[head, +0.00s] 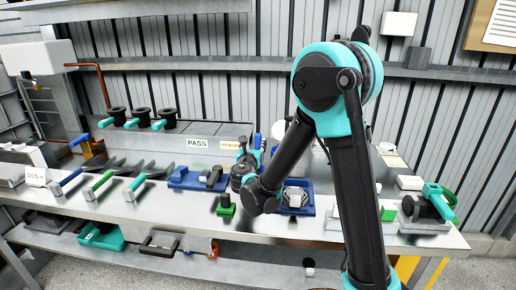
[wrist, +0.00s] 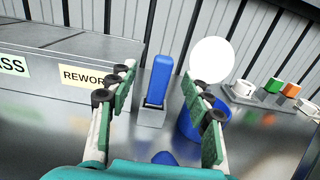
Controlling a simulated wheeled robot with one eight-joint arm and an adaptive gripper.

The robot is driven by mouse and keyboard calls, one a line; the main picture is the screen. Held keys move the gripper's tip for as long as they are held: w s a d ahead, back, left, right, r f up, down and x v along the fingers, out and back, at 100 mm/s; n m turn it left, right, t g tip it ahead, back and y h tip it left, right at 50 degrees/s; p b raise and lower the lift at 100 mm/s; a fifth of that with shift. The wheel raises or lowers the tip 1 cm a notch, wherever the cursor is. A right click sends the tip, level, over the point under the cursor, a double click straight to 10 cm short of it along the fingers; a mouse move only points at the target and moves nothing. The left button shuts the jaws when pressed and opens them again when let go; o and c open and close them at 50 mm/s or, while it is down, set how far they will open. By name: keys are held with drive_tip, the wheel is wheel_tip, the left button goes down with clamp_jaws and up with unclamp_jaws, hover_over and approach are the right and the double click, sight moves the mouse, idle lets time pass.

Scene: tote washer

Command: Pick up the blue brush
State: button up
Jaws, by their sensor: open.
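A blue upright bar, which looks like the handle of the blue brush (wrist: 160,76), stands in a small grey block-like holder (wrist: 151,117) in the wrist view. Its lower end is hidden in the holder. My gripper (wrist: 163,92) is open, with its green-padded fingers to the left and right of the bar in that view. Nothing is held, and the bar shows apart from both fingers. In the head view my gripper (head: 250,152) is at the back of the bench, and a bit of blue (head: 257,140) shows beside it, mostly hidden.
A white disc (wrist: 210,60) and a blue round thing (wrist: 190,124) are close behind the right finger. A grey box with a REWORK label (wrist: 84,77) stands left. A rack with cups (wrist: 262,96) is right. Blue trays (head: 186,183) and a green block (head: 226,206) lie in front.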

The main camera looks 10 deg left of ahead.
sight(258, 137)
drive_tip(key=shift+w+d, duration=0.25)
drive_tip(key=shift+w, duration=1.55)
drive_tip(key=shift+w+d, duration=0.2)
drive_tip(key=shift+w, duration=1.55)
clamp_jaws()
